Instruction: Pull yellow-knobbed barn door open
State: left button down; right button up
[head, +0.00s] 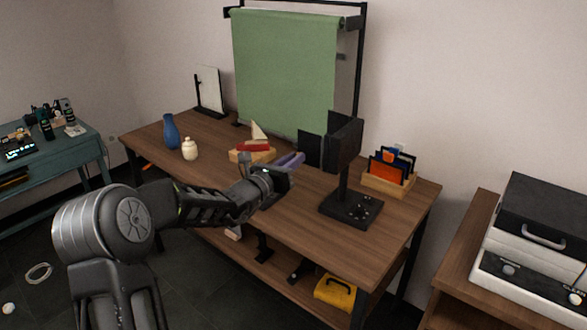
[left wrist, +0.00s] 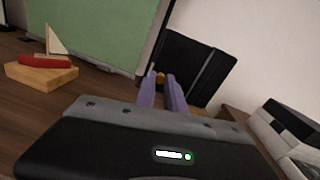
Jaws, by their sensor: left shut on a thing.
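A black studio light (head: 346,145) stands on a post with a square base on the wooden table. Its dark barn door panel (head: 308,150) sticks out to the left in the head view. The barn doors (left wrist: 198,66) also show in the left wrist view, beyond my fingers. My left gripper (head: 297,160) has purple fingers and reaches the panel from the left. In the left wrist view its fingers (left wrist: 162,80) are shut on the small yellow knob (left wrist: 161,75), which is mostly hidden between their tips. My right gripper is not in view.
A toy sailboat on a wooden block (head: 254,152) sits just behind my gripper. A blue vase (head: 171,131) and cream jar (head: 190,149) stand farther left. A wooden holder with cards (head: 388,180) is right of the light. A green backdrop (head: 285,70) hangs behind.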

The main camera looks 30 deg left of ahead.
pick_arm(q)
jog(key=shift+r, duration=0.1)
jog(key=c, duration=1.4)
grip_release()
jog(key=s+a, duration=0.1)
jog(key=s, duration=0.6)
jog(key=shift+s, duration=0.35)
jog(key=shift+f, duration=0.2)
